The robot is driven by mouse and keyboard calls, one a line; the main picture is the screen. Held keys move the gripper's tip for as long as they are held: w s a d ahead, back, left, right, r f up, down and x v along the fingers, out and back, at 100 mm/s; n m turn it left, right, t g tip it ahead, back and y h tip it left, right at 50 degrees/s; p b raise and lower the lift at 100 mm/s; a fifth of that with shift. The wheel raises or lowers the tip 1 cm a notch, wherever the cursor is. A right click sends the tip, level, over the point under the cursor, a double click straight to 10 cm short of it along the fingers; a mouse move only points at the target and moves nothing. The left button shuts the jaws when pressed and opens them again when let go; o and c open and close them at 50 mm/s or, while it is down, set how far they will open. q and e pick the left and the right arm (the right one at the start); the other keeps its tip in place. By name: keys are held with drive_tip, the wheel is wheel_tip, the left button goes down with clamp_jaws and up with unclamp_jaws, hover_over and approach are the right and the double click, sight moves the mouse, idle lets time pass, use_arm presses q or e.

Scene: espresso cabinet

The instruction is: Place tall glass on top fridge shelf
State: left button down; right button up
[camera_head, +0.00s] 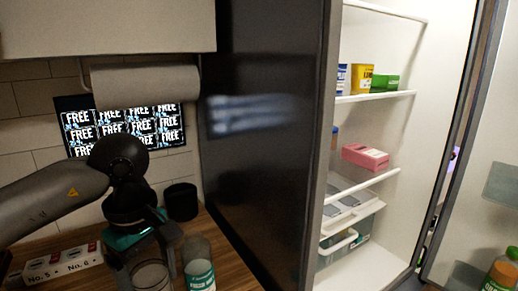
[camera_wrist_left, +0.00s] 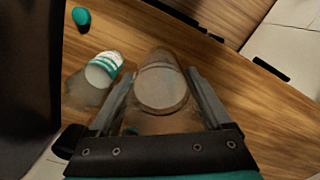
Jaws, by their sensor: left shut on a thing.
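The tall glass (camera_head: 150,277) is clear and stands low at the left of the head view, partly cut off by the frame edge. In the left wrist view the glass (camera_wrist_left: 161,85) is between the two fingers, above the wooden counter. My left gripper (camera_head: 148,262) is shut on it; the wrist view also shows this gripper (camera_wrist_left: 163,100). The fridge (camera_head: 400,150) is open at the right. Its upper shelf (camera_head: 375,96) holds a blue, a yellow and a green box. My right gripper is not in view.
A black cup (camera_head: 181,202) is behind. The dark fridge side (camera_head: 260,150) rises between counter and shelves. A pink box (camera_head: 365,157) sits on a lower shelf.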

use_arm(q)
drive_tip(key=m, duration=0.4)
drive_tip(key=d+f+m+b, duration=0.1)
drive_tip(key=m, duration=0.1)
drive_tip(key=shift+s+m, duration=0.2)
drive_tip(key=shift+m, duration=0.1)
drive_tip(key=m, duration=0.3)
drive_tip(key=d+m+b, duration=0.1)
drive_tip(key=m, duration=0.1)
drive_tip(key=shift+s+f+m, duration=0.2)
drive_tip(key=shift+f+m, duration=0.1)
drive_tip(key=shift+f, duration=0.1)
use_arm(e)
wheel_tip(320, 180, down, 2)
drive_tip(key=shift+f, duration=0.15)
use_arm(q)
drive_tip(key=shift+a, duration=0.1)
